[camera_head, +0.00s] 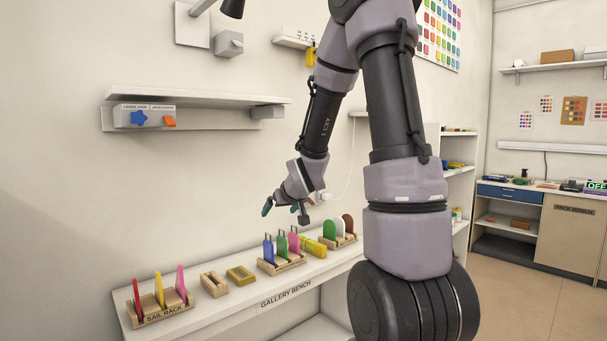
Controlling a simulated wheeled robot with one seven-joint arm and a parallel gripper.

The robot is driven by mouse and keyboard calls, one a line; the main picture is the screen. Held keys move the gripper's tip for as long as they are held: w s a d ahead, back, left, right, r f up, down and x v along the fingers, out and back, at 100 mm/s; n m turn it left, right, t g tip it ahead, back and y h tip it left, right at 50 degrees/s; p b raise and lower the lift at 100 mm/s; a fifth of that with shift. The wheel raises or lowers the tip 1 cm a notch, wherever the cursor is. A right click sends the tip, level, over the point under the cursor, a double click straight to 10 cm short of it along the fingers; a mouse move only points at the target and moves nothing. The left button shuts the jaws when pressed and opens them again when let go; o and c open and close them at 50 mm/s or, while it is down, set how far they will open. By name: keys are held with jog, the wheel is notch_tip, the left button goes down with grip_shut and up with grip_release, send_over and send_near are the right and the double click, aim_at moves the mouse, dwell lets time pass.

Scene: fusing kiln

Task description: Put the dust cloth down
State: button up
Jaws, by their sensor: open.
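My gripper (282,208) hangs at the end of my arm, above the gallery bench and a little above the rack with blue, green and pink pieces. Its fingers are apart, and I see no cloth between them. I cannot pick out the dust cloth for certain. A yellow item (313,246) lies on the bench just right of that rack, below and right of my gripper; it is too small to tell whether it is cloth. The gallery bench (232,306) is a long white bench along the wall.
A wall shelf (200,98) is above.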

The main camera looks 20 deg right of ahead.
jog(key=s+a+r+m+g, duration=0.1)
jog(key=s+r, duration=0.4)
jog(key=s, duration=0.4)
jog(key=s+a+r+m+g+y, duration=0.1)
jog(key=s+a+r+m, duration=0.1)
jog(key=s+r, duration=0.3)
jog(key=s+a+r+m+g+y, duration=0.1)
jog(key=s+r, duration=0.4)
jog(key=s, duration=0.8)
jog(key=shift+s+a+r+g, duration=0.15)
jog(key=shift+s+a+g, duration=0.1)
jog(key=shift+s+g, duration=0.15)
jog(key=shift+w, duration=0.1)
